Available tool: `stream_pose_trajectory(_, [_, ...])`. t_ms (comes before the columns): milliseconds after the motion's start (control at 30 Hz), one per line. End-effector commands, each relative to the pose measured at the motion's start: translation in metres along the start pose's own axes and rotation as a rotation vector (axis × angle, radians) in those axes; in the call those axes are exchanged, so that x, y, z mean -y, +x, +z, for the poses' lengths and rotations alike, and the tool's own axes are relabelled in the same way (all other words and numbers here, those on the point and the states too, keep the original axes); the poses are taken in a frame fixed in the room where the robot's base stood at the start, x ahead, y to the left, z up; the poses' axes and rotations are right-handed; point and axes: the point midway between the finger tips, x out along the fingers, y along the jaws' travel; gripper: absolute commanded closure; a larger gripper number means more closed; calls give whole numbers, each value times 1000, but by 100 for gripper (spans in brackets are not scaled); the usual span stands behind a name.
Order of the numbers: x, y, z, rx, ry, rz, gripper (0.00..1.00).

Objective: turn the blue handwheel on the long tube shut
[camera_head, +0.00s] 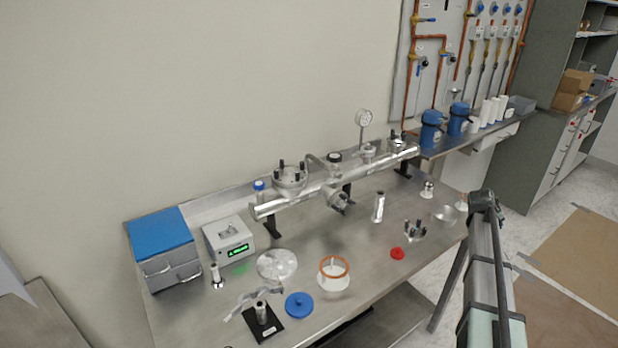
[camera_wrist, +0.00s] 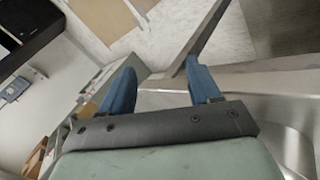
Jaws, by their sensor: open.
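The long tube (camera_head: 345,182) is a shiny metal cylinder held above the bench on black supports, running from middle left to upper right. A small blue handwheel (camera_head: 259,185) stands on a short fitting by the tube's left end. How far it is turned cannot be made out. My gripper (camera_wrist: 160,82) shows in the wrist view with two blue fingers apart and nothing between them. It points toward the floor and bench edge, away from the handwheel. In the head view my arm is at the lower right, and the fingers are not clearly visible there.
The metal bench (camera_head: 215,320) holds a blue-topped drawer box (camera_head: 160,230), a grey meter (camera_head: 229,240), a blue disc (camera_head: 299,305), an orange ring (camera_head: 334,267) and a red cap (camera_head: 397,253). Flanged ports and a gauge (camera_head: 364,118) rise from the tube. Blue canisters (camera_head: 431,130) stand behind right.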

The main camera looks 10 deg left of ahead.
Motion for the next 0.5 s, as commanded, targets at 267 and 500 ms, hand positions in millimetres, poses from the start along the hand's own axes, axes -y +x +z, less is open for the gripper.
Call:
stream_pose_trajectory(267, [-12,-77,-92,-56,-122,-9,38])
stream_pose_trajectory(500, [67,-162,-168,-78,-313,-135,38])
